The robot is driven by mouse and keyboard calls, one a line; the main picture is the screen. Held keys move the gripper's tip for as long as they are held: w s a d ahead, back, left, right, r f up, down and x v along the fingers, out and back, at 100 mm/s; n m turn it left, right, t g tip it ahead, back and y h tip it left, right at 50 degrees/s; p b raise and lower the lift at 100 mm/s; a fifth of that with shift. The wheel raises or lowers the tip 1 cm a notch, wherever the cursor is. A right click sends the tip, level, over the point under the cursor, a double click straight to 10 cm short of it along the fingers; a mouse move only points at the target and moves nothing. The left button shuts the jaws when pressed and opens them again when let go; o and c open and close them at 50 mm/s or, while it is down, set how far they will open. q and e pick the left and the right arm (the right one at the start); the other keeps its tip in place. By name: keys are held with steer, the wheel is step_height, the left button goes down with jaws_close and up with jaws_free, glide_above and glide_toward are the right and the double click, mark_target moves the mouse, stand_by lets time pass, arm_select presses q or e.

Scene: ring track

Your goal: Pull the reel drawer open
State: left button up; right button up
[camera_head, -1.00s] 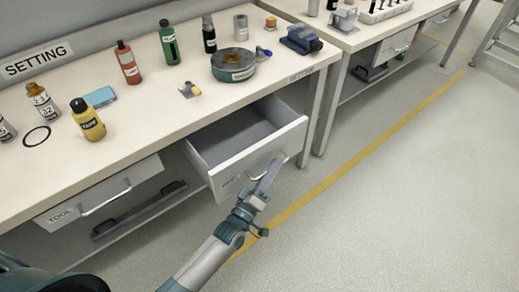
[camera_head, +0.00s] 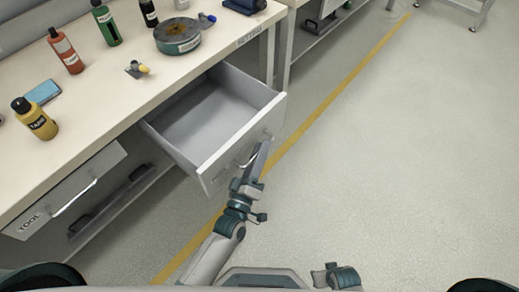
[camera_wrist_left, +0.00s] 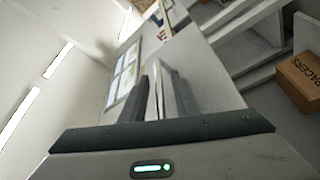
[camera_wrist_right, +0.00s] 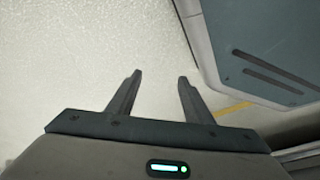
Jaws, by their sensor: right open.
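The reel drawer (camera_head: 215,164) is a grey drawer under the bench, standing well out and empty inside. Its front faces the aisle, and its label is too small and partly covered to read. My left gripper (camera_head: 258,158) is at the bar handle (camera_head: 248,160) on that front, with its fingers closed around the handle. In the left wrist view, the left gripper's fingers (camera_wrist_left: 152,95) are close together, against the drawer front. My right gripper (camera_wrist_right: 160,76) is open and empty above the pale floor in the right wrist view.
A closed drawer labelled TOOL (camera_head: 68,195) is to the left. The bench top (camera_head: 100,95) carries a green-grey reel (camera_head: 178,36), several bottles and a blue block (camera_head: 42,92). The floor (camera_head: 400,160) to the right is clear, with a yellow line.

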stand_by(0.3)
arm_select(q)
steer(key=shift+s+a+f, duration=0.15)
steer(key=shift+s+a, duration=0.05)
steer(key=shift+s, duration=0.25)
steer(key=b+v, duration=0.2)
steer(key=v, duration=1.4)
steer(key=shift+s, duration=0.2)
arm_select(e)
steer(key=r, duration=0.1)
steer(key=w+r, duration=0.1)
steer(key=r, duration=0.3)
steer(key=shift+w+a+r, duration=0.2)
steer(key=shift+w+a, duration=0.15)
